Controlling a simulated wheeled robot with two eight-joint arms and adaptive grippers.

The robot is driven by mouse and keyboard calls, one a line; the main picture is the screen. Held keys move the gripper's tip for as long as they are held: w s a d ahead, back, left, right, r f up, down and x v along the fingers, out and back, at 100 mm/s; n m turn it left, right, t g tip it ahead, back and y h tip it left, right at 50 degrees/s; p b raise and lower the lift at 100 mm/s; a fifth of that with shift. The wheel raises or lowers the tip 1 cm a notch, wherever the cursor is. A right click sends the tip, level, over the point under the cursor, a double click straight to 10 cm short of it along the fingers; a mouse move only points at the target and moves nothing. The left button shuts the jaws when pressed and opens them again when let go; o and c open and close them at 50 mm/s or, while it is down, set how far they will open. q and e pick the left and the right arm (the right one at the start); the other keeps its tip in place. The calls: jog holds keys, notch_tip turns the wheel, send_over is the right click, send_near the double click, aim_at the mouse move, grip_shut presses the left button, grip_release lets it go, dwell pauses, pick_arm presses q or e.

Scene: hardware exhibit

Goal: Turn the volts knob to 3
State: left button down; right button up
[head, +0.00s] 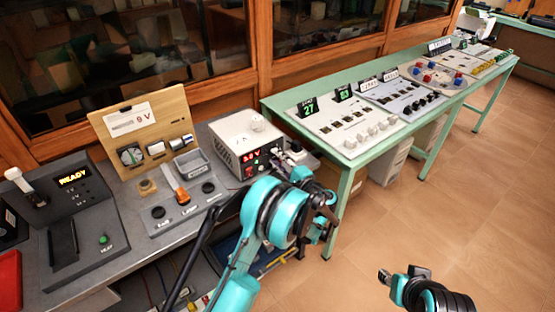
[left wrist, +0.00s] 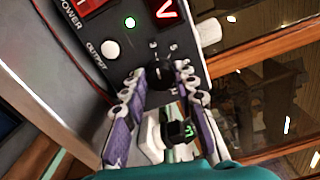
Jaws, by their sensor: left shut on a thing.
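The power supply (head: 236,139) is a white box with a dark front panel and a red lit display, standing at the right end of the grey bench. In the left wrist view its panel shows a red "V" display (left wrist: 167,10), a green light and a white output button (left wrist: 110,49). A black knob (left wrist: 160,76) sits between the fingertips of my left gripper (left wrist: 162,72), which is shut on it. In the head view my left gripper (head: 293,155) is at the front of the supply; the knob is hidden there. My right gripper (head: 404,280) is open, empty and away over the floor.
A wooden board with gauges (head: 145,138), a grey control panel (head: 184,198) and a device reading "READY" (head: 75,220) stand left on the bench. A green table (head: 349,153) with several panels stands to the right. The floor (head: 440,185) in front is clear.

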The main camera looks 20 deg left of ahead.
dwell(0.4)
pick_arm(q)
jog(key=c, duration=1.2)
grip_release()
jog(key=v, duration=1.2)
jog(key=shift+a, duration=0.1)
